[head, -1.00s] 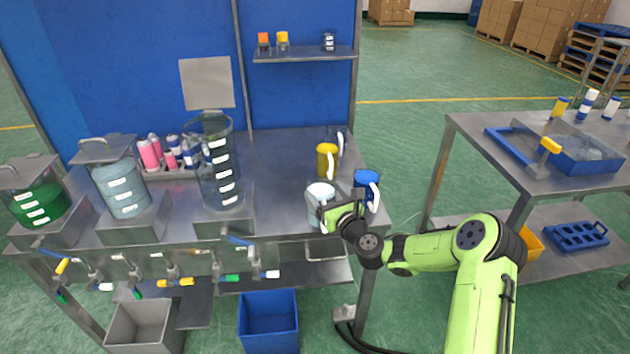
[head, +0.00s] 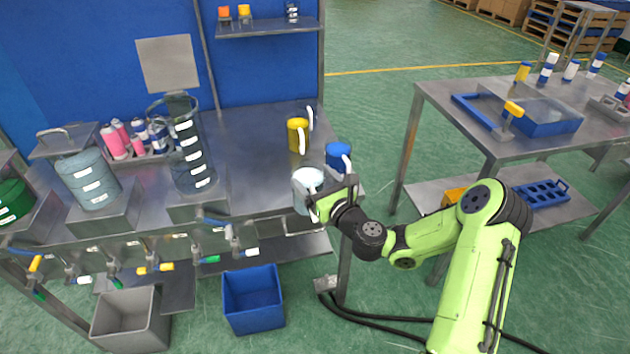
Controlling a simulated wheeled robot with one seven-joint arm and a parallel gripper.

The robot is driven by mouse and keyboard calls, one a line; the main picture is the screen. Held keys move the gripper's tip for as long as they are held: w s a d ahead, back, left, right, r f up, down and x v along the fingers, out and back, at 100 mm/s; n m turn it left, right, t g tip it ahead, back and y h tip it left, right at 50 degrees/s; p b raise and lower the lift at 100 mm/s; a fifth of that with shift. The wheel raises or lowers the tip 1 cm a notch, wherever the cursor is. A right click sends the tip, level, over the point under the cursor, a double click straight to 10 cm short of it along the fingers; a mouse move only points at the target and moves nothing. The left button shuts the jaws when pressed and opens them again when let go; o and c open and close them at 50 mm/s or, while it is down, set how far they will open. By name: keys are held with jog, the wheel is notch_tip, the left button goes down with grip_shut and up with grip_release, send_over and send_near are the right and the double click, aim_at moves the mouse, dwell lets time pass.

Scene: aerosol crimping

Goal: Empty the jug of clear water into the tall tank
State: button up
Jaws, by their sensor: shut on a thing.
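The pale jug (head: 303,187) is at the front right of the steel bench, upright or nearly so. My gripper (head: 323,198) is shut on it at its right side, where the handle is. The gripper hides part of the handle, and I cannot tell whether the jug's base touches the bench. The tall tank (head: 187,150) is a clear, dark-looking cylinder with white level labels and an open ring-like top. It stands on a steel block left of the jug, with a clear stretch of bench between them.
A blue jug (head: 338,156) stands close behind the held jug, and a yellow jug (head: 297,136) farther back. A tank of pale-blue liquid (head: 90,180) stands left of the tall tank. Valves line the bench front above a grey bin (head: 130,320) and a blue bin (head: 252,298).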

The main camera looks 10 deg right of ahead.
notch_tip(320, 180, up, 10)
jog(key=p, duration=0.9)
jog(key=shift+f, duration=0.15)
